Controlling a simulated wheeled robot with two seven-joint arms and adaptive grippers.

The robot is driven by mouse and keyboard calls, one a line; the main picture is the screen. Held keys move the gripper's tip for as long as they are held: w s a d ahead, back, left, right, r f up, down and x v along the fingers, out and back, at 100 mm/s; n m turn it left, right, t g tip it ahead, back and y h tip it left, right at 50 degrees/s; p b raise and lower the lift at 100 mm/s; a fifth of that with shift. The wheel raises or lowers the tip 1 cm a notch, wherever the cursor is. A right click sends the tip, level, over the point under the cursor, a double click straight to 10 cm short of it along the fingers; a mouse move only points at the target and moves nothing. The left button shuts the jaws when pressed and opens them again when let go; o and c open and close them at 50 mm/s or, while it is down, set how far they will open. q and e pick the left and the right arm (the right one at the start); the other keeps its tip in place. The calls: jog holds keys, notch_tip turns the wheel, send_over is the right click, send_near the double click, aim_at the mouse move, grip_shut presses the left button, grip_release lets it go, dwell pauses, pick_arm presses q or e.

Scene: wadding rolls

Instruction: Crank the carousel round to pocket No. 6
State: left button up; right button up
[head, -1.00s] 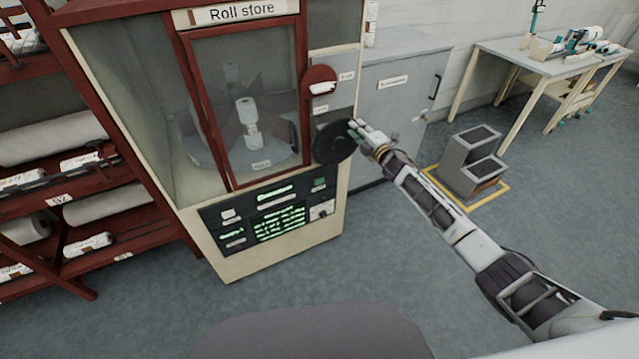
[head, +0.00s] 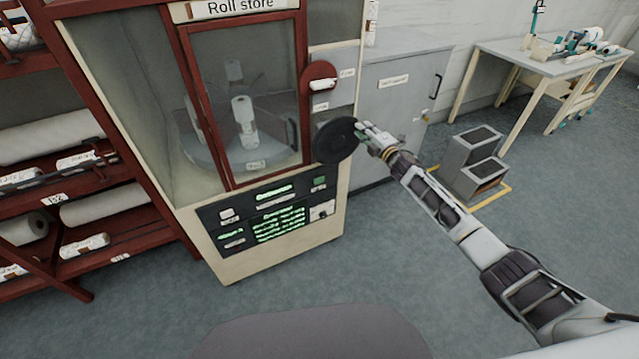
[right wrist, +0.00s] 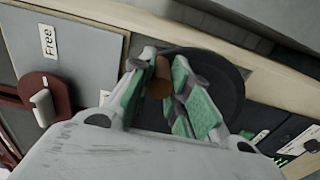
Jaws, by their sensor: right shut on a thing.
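The roll store cabinet (head: 225,262) stands at the centre left of the head view. Behind its framed glass door (head: 304,90) is the round carousel (head: 195,150), with upright dividers and a white roll (head: 239,105) near the front. The pocket label below is too blurred to read. The black crank disc (head: 335,140) is on the cabinet's right side. My right gripper (head: 366,133) is at the disc's right edge. In the right wrist view, its green-padded fingers (right wrist: 166,92) are closed around the brown crank handle (right wrist: 160,76). My left gripper is out of view.
A red round plate with a white lever (head: 321,84) sits above the crank. A control panel with green text (head: 280,225) is below the door. A grey step stool (head: 472,165) stands right of my arm. A roll rack (head: 62,205) is at left. The front floor is clear.

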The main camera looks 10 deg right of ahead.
jog(key=shift+w+d+f+b, duration=0.15)
jog(key=shift+d+f+b, duration=0.2)
jog(key=shift+f+b, duration=0.25)
jog(key=shift+w+d+f+b, duration=0.15)
jog(key=shift+d+f+b, duration=0.2)
jog(key=shift+f, duration=0.4)
jog(key=shift+w+d+f+b, duration=0.1)
jog(key=shift+f+b, duration=2.05)
jog(key=shift+f, duration=0.15)
jog(key=shift+a+f+b, duration=0.25)
jog(key=shift+f+b, duration=0.25)
jog(key=shift+f, duration=0.1)
jog(key=shift+a+f+b, duration=0.2)
jog(key=shift+f+b, duration=0.25)
jog(key=shift+f, duration=0.15)
jog(key=shift+s+a+f+b, duration=0.15)
jog(key=shift+a+f+b, duration=0.1)
jog(key=shift+f+b, duration=0.15)
jog(key=shift+s+a+f+b, duration=0.2)
jog(key=shift+f+b, duration=0.1)
jog(key=shift+f, duration=0.15)
